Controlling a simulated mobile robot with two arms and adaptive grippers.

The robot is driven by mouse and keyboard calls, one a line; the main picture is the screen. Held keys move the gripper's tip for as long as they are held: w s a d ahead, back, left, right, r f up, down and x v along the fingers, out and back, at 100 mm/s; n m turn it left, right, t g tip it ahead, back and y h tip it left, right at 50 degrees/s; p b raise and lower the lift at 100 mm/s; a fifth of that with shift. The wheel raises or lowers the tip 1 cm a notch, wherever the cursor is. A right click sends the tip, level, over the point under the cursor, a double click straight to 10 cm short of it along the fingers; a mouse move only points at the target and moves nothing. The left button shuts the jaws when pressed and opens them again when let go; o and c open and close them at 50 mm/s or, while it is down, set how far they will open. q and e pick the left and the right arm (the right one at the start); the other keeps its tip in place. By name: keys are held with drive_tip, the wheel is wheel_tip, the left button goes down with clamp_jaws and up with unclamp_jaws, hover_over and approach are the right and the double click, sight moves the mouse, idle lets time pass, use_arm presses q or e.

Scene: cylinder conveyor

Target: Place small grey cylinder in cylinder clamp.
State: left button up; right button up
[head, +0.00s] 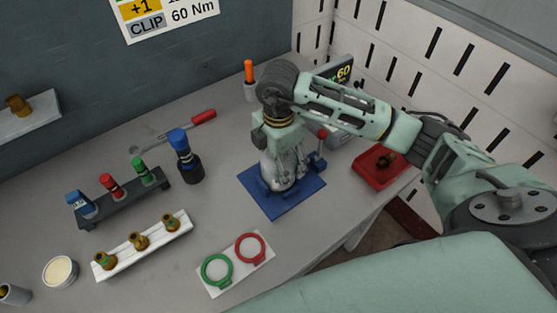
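The cylinder clamp is on a blue base plate (281,207), with an upright blue part and a red-knobbed lever (322,134) at its right side. My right gripper (284,180) points down right over the middle of this plate, its fingers low at the clamp. A pale grey, rounded surface (268,172) shows beside the fingers; it may be the small grey cylinder, but the gripper covers most of it. I cannot tell whether the fingers are shut on it or apart from it. My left gripper is not in view.
A black rack (125,202) with coloured-top pieces, a white strip (148,247) with brass fittings, and a blue-topped black bottle (190,168) stand left. Green and red rings (250,248) lie in front. A red tray (376,180) and a display (342,72) are right of the clamp.

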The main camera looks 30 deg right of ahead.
drive_tip(key=shift+o, duration=0.8)
drive_tip(key=shift+r, duration=0.25)
wheel_tip(320, 180, up, 6)
drive_tip(key=shift+w+r+b, duration=0.1)
drive_tip(key=shift+r+b, duration=0.1)
drive_tip(key=shift+b, duration=0.95)
drive_tip(key=shift+r, duration=2.7)
